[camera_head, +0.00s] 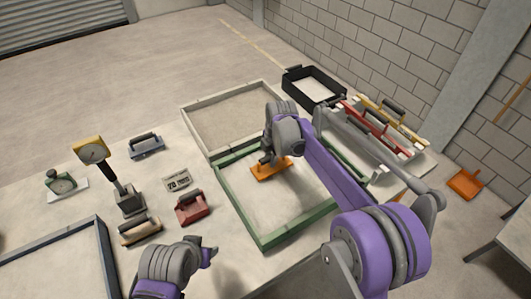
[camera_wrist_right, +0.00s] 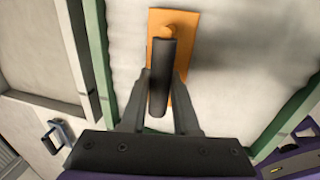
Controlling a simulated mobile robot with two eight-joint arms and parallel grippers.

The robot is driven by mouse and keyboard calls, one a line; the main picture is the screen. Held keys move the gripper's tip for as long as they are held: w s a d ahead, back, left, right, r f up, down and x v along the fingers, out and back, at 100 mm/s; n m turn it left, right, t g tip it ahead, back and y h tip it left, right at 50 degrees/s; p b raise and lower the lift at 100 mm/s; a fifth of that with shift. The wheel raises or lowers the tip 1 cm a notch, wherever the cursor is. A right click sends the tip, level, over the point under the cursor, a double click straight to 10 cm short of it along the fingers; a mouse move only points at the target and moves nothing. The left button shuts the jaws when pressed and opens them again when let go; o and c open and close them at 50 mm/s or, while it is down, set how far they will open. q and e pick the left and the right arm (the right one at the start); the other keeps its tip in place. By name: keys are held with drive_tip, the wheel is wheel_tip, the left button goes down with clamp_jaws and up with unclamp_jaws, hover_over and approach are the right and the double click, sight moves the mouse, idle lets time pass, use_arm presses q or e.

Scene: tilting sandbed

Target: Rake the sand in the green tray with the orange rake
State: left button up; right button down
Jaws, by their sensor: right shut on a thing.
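The orange rake (camera_head: 270,170) has a flat orange plate and a dark handle. In the head view it is over the sand in the green tray (camera_head: 292,233), near the tray's far left part. My right gripper (camera_head: 268,157) is shut on the rake's handle. In the right wrist view the dark handle (camera_wrist_right: 160,78) lies between the two fingers, with the orange plate (camera_wrist_right: 185,25) beyond it over pale sand (camera_wrist_right: 125,45). I cannot tell whether the plate touches the sand. My left gripper (camera_head: 208,251) is low in the head view, outside the green tray; its fingers are unclear.
A pale-framed sand tray (camera_head: 190,128) adjoins the green tray's far side. A black tray (camera_head: 328,100) and a rack with red (camera_head: 375,125) and yellow tools stand right. A dark-framed tray (camera_head: 105,255) is front left.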

drive_tip(key=s+d, duration=0.3)
drive_tip(key=s, duration=0.1)
drive_tip(key=s+d+b, duration=0.1)
drive_tip(key=s+d, duration=0.2)
drive_tip(key=s, duration=0.1)
drive_tip(key=s+d, duration=0.3)
drive_tip(key=s, duration=0.2)
drive_tip(key=shift+d+b, duration=0.25)
drive_tip(key=shift+b, duration=0.05)
use_arm(q)
drive_tip(key=shift+w+r+p, duration=0.3)
drive_tip(key=shift+r+p, duration=0.4)
drive_tip(key=shift+p, duration=0.25)
drive_tip(key=shift+w+r+p, duration=0.25)
drive_tip(key=shift+r+p, duration=0.45)
drive_tip(key=shift+p, duration=0.2)
use_arm(e)
drive_tip(key=w+v, duration=0.1)
drive_tip(key=v, duration=0.5)
drive_tip(key=shift+a+r, duration=0.3)
drive_tip(key=shift+r, duration=0.2)
drive_tip(key=shift+s, duration=0.15)
